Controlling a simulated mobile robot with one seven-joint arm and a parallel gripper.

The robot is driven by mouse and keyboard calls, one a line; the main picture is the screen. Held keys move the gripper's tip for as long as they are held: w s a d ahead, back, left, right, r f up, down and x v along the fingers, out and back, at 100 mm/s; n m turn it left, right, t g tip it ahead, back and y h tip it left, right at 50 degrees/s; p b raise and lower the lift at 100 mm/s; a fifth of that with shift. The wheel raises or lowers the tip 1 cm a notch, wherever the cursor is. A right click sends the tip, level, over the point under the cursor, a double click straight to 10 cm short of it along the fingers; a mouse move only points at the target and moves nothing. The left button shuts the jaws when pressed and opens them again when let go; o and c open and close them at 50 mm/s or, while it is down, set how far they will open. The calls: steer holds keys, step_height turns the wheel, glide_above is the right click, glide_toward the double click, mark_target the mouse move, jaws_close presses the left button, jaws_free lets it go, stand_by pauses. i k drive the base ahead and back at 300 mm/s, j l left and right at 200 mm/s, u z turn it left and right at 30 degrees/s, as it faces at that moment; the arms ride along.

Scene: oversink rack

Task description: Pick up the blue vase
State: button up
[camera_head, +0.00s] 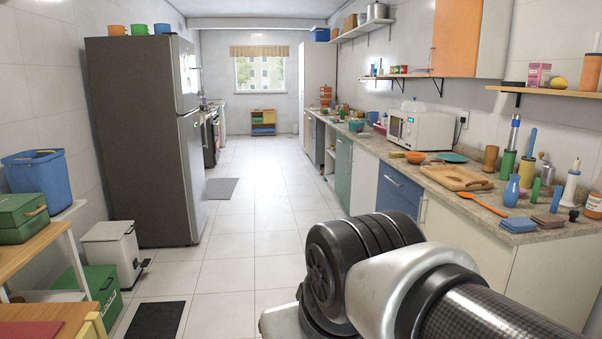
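A small blue vase (512,191) with a narrow neck and rounded body stands upright on the right-hand counter (465,205), near its front edge. Green and blue cylindrical items stand close behind and beside it. My arm's links fill the lower middle and right of the view, in front of the counter and well apart from the vase. The fingers of my gripper do not show.
A wooden cutting board (455,179) and an orange spoon (483,203) lie left of the vase. Blue coasters (517,225) lie in front of it. A shelf (545,92) hangs above. The tiled floor (245,245) ahead is mostly clear; a grey fridge (143,140) stands left.

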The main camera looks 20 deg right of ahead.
mark_target(510, 193)
steer(key=z, duration=1.9)
